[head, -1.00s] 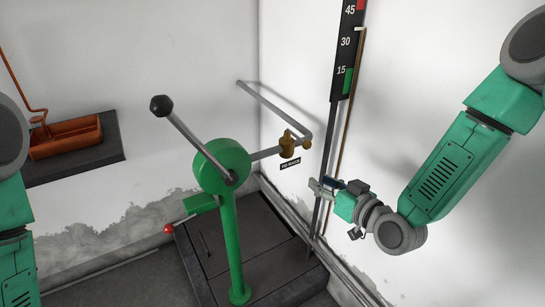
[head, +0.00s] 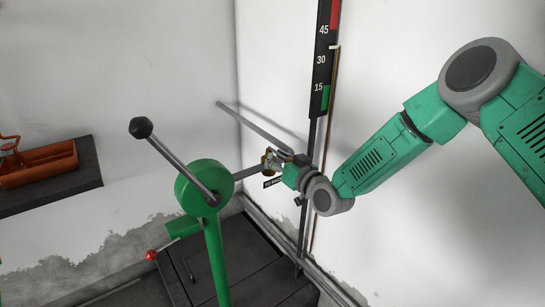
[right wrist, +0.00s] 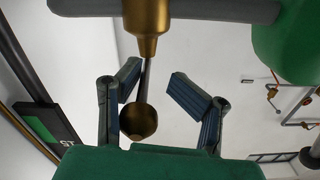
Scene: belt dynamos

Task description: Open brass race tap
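The brass race tap (head: 266,158) sits on the grey pipe beside the green post, mostly hidden behind my right gripper (head: 275,161) in the head view. In the right wrist view the brass tap body (right wrist: 147,22) is at the top centre. A thin stem runs down from it to a brass ball (right wrist: 138,121). My right gripper (right wrist: 153,82) is open, with one finger on each side of the stem; the ball lies nearer the left finger. I cannot tell whether either finger touches it. My left gripper is not in view.
A green post with a round head (head: 205,187) and a black-knobbed lever (head: 141,128) stands left of the tap. A red-and-green scale (head: 323,60) and thin rod are on the wall behind my right arm. An orange tray (head: 38,165) sits on a dark shelf at left.

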